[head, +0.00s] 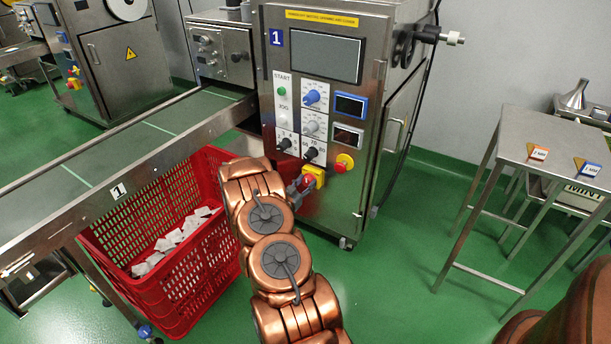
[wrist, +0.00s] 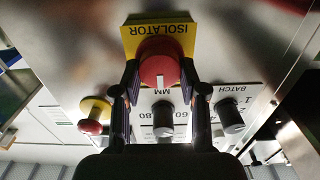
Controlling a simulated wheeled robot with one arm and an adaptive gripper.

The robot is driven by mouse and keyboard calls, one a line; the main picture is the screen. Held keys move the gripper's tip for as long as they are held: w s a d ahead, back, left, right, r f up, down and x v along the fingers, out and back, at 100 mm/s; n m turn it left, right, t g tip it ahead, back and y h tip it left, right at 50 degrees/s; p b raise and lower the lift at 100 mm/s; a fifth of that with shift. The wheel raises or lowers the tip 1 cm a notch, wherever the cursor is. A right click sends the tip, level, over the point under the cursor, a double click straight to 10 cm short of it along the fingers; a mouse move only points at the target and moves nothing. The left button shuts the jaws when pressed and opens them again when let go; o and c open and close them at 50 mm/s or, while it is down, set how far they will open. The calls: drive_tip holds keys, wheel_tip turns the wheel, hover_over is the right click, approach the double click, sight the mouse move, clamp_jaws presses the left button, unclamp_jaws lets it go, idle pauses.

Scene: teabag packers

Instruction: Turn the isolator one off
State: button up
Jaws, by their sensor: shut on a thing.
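The isolator one is a round red knob (wrist: 160,67) on a yellow plate marked ISOLATOR (wrist: 186,31), upside down in the wrist view. A white mark on the knob points down in that view. In the head view its yellow plate (head: 317,173) is low on the front of the steel machine (head: 340,205) labelled 1. My gripper (wrist: 160,78) is shut on the red knob, one dark finger on each side. In the head view my gripper (head: 304,185) reaches the knob from the lower left, and my arm partly hides it.
A red emergency button on yellow (head: 344,162) is close right of the isolator. Black dials (head: 311,153) are above it. A red crate (head: 190,190) of white teabags stands left, under conveyor 1 (head: 130,165). A steel table (head: 520,150) is at right; green floor between is clear.

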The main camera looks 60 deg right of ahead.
drive_tip(key=n+p, duration=0.4)
drive_tip(key=shift+r+n+p, duration=0.25)
drive_tip(key=shift+n+p, duration=0.05)
drive_tip(key=shift+w+f+n+p, duration=0.1)
drive_tip(key=shift+f+n+p, duration=0.05)
drive_tip(key=shift+n+p, duration=0.8)
drive_tip(key=shift+f+n+p, duration=0.15)
drive_tip(key=shift+n+p, duration=0.35)
drive_tip(key=shift+n, duration=0.75)
drive_tip(key=o, duration=1.1)
drive_tip(key=shift+o, duration=0.2)
drive_tip(key=shift+w, duration=0.1)
drive_tip(key=a, duration=1.2)
drive_tip(key=shift+s, duration=0.3)
